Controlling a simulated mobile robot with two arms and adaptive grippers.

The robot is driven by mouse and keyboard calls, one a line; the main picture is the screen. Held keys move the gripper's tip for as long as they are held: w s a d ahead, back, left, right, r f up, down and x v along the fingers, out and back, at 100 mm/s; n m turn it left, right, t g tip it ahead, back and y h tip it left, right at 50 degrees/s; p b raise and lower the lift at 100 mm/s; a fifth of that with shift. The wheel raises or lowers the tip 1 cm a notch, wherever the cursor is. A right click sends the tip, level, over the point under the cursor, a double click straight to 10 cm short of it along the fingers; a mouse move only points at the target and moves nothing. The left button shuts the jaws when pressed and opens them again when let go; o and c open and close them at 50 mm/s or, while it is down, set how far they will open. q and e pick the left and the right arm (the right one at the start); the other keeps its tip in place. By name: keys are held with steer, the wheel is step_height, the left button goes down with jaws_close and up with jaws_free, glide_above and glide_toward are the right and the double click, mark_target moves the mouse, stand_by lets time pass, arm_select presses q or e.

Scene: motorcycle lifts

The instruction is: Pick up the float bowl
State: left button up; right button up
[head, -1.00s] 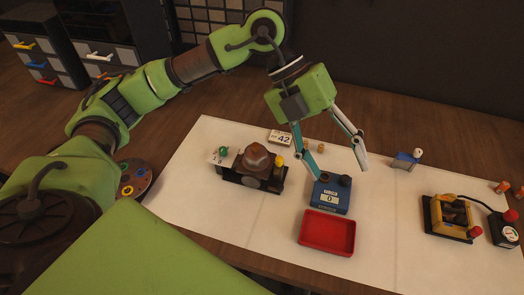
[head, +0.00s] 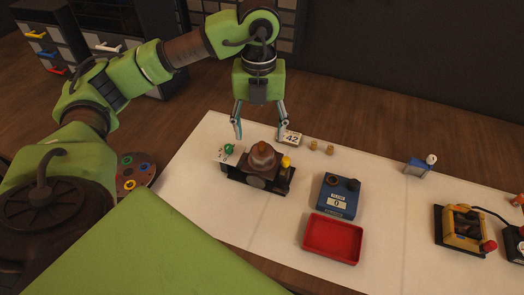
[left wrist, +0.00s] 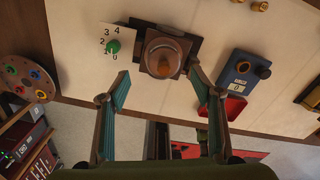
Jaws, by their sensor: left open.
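The float bowl (head: 263,152) appears to be the brown dome-shaped part on top of a dark block-like fixture (head: 240,176). In the left wrist view the fingertips (left wrist: 158,72) straddle the bowl's near part. I see no contact; the exact height gap is hard to tell. My right gripper is not in view.
The mat's (head: 385,200) middle right is clear.

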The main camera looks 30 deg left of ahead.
mark_target(262, 143)
arm_select(q)
steer(key=shift+d+f+p, duration=0.15)
steer(key=shift+f+p, duration=0.3)
steer(key=shift+f, duration=0.1)
step_height(262, 143, down, 4)
steer(key=shift+d+r+p, duration=0.15)
steer(key=shift+r+p, duration=0.05)
steer(key=shift+p, duration=0.65)
steer(key=shift+w+f, duration=0.1)
steer(key=shift+f, duration=0.35)
steer(key=c, duration=1.1)
